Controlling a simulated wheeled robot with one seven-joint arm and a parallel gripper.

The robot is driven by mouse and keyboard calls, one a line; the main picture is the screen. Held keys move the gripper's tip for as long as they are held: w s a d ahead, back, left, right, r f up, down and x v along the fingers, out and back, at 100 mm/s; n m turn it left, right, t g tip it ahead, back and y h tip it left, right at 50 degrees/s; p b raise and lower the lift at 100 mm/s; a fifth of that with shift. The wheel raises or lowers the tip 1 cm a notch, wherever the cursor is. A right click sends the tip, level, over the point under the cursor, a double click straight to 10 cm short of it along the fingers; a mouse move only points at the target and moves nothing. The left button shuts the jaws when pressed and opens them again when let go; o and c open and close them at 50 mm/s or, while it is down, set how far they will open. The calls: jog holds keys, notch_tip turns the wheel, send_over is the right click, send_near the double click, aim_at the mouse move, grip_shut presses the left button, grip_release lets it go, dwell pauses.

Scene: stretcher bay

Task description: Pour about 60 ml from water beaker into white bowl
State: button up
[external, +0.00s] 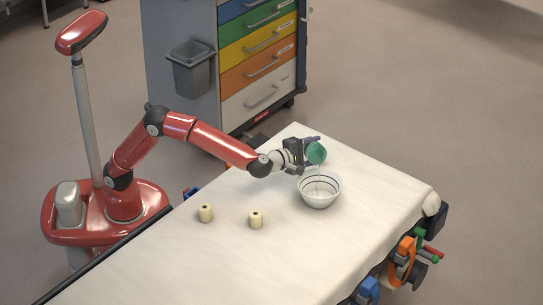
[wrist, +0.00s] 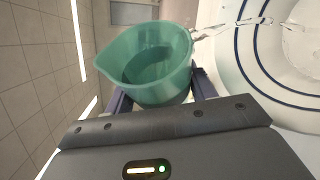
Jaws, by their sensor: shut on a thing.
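The water beaker (external: 316,153) is green and is held tilted above the white bowl in the external view. In the wrist view the beaker (wrist: 150,62) sits between the fingers, with liquid inside. My gripper (external: 305,152) is shut on it; the gripper also shows in the wrist view (wrist: 160,97). The white bowl (external: 320,192) has dark rings and stands upright on the covered stretcher, below the beaker. A thin clear stream runs from the beaker's rim down towards the bowl. Part of the bowl (wrist: 245,60) shows at the right of the wrist view. The level in the bowl is hard to read.
Two cream rolls (external: 205,213) (external: 256,219) stand on the stretcher (external: 160,270), left of the bowl. A drawer cart (external: 240,60) with a grey bin (external: 190,68) stands behind. Straps and coloured parts (external: 402,258) hang at the right edge. The sheet's near part is clear.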

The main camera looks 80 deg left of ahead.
jog(key=shift+f, duration=0.1)
dwell(0.4)
jog(key=shift+d+r+m+y, duration=0.3)
jog(key=shift+d+m, duration=0.3)
jog(key=shift+m, duration=0.1)
